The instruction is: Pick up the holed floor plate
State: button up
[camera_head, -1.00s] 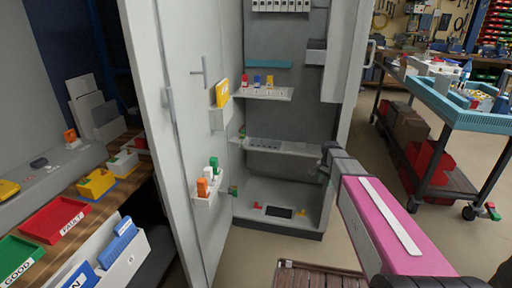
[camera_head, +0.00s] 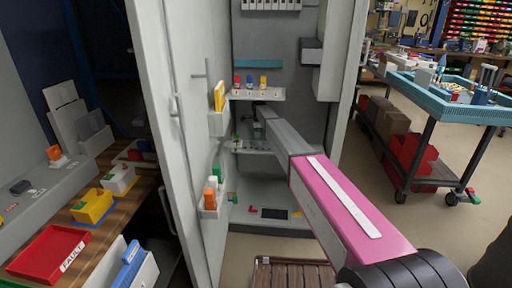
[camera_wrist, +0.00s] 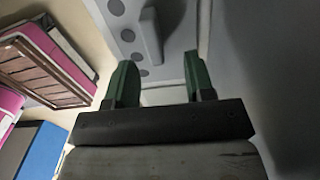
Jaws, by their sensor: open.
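A dark rectangular plate (camera_head: 273,213) lies on the floor of the open grey cabinet. It is too small in the head view to make out holes. My gripper (camera_head: 258,130) is inside the cabinet at the middle shelf, above and apart from that plate. In the wrist view my gripper (camera_wrist: 161,80) is open, with two green fingers apart and nothing visibly held. A pale panel with a row of round grey spots (camera_wrist: 120,32) and a raised grey bar shows beyond the fingers. I cannot tell whether this panel is the holed floor plate.
The cabinet door (camera_head: 165,120) stands open at the left, with bins on its inner face. An upper shelf (camera_head: 258,94) carries small coloured blocks. A red block (camera_head: 252,209) is beside the dark plate. A brown slatted platform (camera_head: 290,273) lies in front; a blue-topped cart (camera_head: 445,100) stands right.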

aim_at(258, 142)
jog(key=f, duration=0.5)
jog(key=shift+s+f, duration=0.3)
jog(key=shift+s, duration=0.1)
grip_shut()
